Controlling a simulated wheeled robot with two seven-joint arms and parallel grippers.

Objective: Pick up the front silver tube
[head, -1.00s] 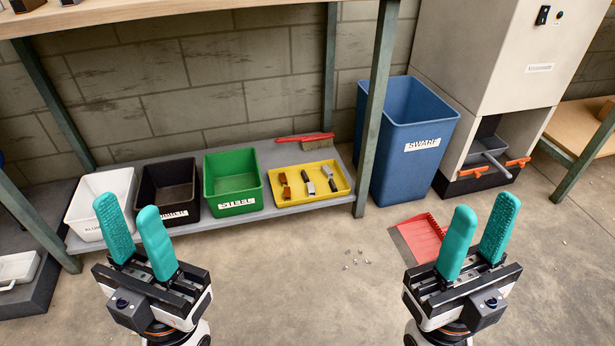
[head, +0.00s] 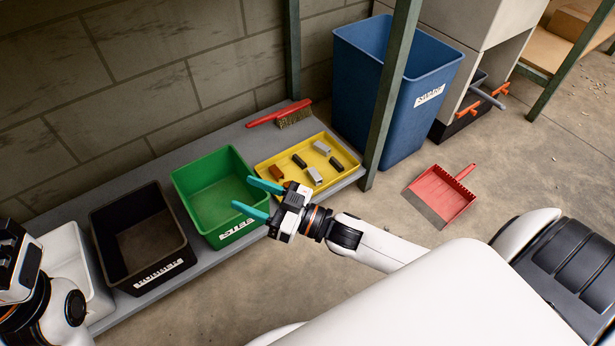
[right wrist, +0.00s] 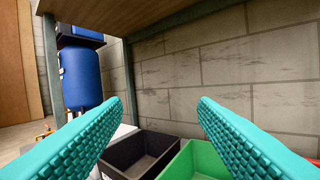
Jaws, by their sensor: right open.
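The front silver tube (head: 315,176) lies in the yellow tray (head: 262,166), near its front side, in the head view. Another silver tube (head: 321,147) lies farther back in the same tray. My right gripper (head: 257,199) is open and empty, left of the front tube, with its teal fingers pointing left over the green bin's right side. The right wrist view shows its two fingers (right wrist: 160,105) wide apart with nothing between them; no tube shows there. Only the body of my left gripper (head: 18,262) shows at the left edge; its fingers are out of view.
The tray also holds dark pieces (head: 336,163) and a copper-coloured piece (head: 276,172). A green bin (head: 183,186), black bin (head: 98,236) and white bin (head: 88,312) stand left of it. A table leg (head: 390,95) and blue swarf bin (head: 425,115) stand right. A red dustpan (head: 445,192) lies on the floor.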

